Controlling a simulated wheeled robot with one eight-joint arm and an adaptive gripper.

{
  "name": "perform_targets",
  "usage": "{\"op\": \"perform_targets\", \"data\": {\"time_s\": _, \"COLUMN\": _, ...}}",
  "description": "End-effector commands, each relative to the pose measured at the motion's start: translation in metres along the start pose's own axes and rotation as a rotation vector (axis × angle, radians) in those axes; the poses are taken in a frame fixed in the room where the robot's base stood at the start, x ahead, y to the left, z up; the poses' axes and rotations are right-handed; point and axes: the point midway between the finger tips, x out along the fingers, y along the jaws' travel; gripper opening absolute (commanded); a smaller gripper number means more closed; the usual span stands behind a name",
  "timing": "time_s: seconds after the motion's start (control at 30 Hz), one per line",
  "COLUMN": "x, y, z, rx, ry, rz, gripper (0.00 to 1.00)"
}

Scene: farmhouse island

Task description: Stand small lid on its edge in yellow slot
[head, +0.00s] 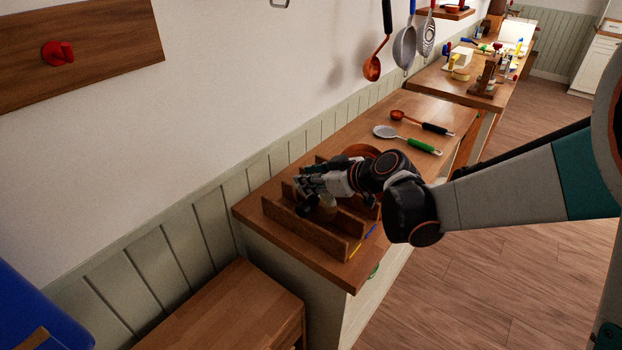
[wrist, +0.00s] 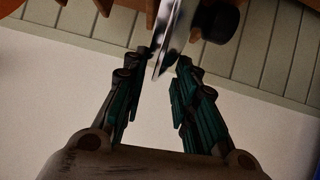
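The small lid (wrist: 176,38) shows nearly edge-on in the wrist view, with a shiny metal rim and a black knob (wrist: 214,20). Its rim reaches between the fingers of my gripper (wrist: 163,62), which stand apart with a gap visible on each side. In the head view my gripper (head: 308,186) is low over the wooden slotted rack (head: 300,234), and the lid (head: 328,206) shows partly below it, upright between boards. A yellow mark (head: 355,251) lies at the rack's near right end, beside a blue mark (head: 371,231). The lid's bottom edge is hidden.
A copper-coloured round thing (head: 361,151) sits behind my wrist. A green-handled skimmer (head: 408,138) and a black-handled ladle (head: 422,122) lie farther along the counter. Utensils hang on the wall (head: 405,45). A lower wooden top (head: 225,310) stands in front.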

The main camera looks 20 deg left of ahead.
Motion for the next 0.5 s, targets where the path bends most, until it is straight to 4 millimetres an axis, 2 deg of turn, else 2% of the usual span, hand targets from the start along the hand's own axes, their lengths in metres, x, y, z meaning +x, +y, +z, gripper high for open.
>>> {"op": "perform_targets", "data": {"time_s": 0.5, "x": 0.0000, "y": -0.0001, "z": 0.0000, "rx": 0.000, "ry": 0.000, "rz": 0.000, "gripper": 0.44}}
